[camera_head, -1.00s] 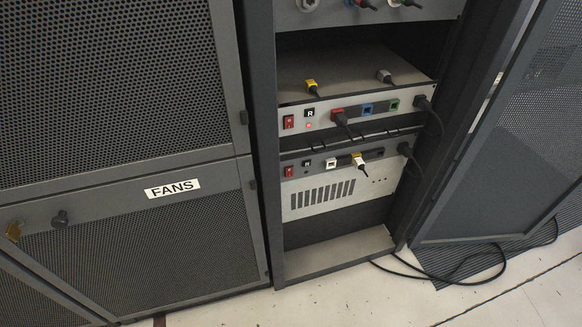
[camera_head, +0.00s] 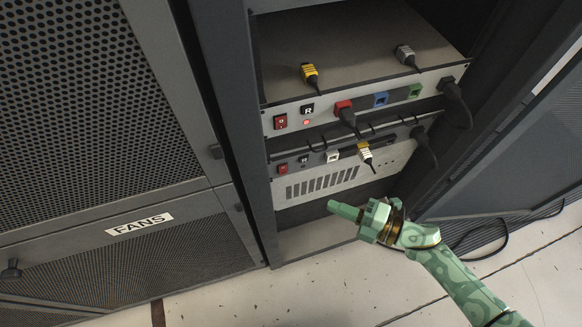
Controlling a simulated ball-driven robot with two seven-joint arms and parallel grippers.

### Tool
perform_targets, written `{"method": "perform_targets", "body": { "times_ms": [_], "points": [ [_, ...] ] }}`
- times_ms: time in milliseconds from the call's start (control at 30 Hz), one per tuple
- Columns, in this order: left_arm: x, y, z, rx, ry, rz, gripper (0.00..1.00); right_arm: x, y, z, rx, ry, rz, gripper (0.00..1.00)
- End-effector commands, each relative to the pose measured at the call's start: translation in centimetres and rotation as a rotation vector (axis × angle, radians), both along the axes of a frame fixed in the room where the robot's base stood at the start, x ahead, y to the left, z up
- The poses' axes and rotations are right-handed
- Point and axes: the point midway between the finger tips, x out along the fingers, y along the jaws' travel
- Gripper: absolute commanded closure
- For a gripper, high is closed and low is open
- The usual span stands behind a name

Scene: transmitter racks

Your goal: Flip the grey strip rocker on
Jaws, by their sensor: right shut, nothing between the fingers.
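Two red rockers show in the open rack. One rocker (camera_head: 280,121) is at the left end of the upper light-faced unit (camera_head: 292,109), beside a black R label and a small lit red lamp (camera_head: 306,123). The other rocker (camera_head: 283,168) is at the left end of the darker grey strip (camera_head: 318,158) on the lower unit. Which way each rocker is tipped is too small to tell. My right gripper (camera_head: 331,206) is shut and empty, in front of the rack's lower opening, below and right of both rockers and apart from them. My left gripper is not in view.
A yellow plug (camera_head: 310,75) and a grey plug (camera_head: 405,56) lie on the upper unit's top. Red, blue and green ports, several plugs and black cables (camera_head: 455,103) crowd the fronts. The FANS door (camera_head: 150,250) is left; an open mesh door (camera_head: 510,150) is right.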

Motion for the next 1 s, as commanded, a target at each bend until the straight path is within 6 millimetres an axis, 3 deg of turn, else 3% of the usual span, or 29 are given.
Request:
{"method": "perform_targets", "body": {
  "times_ms": [433,667,767,1000],
  "points": [
    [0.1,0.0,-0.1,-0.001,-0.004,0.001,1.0,-0.1,0.3,0.2,0.006,-0.019,0.012,1.0],
    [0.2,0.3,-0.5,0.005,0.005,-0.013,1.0,1.3,3.0,-0.2,0.008,-0.019,0.012,1.0],
    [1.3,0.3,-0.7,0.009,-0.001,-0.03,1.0,2.2,4.9,-0.5,0.009,-0.017,0.012,1.0],
    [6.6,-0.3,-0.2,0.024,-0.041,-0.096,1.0,4.6,9.4,-0.9,0.009,-0.017,0.011,1.0]
  ]
}}
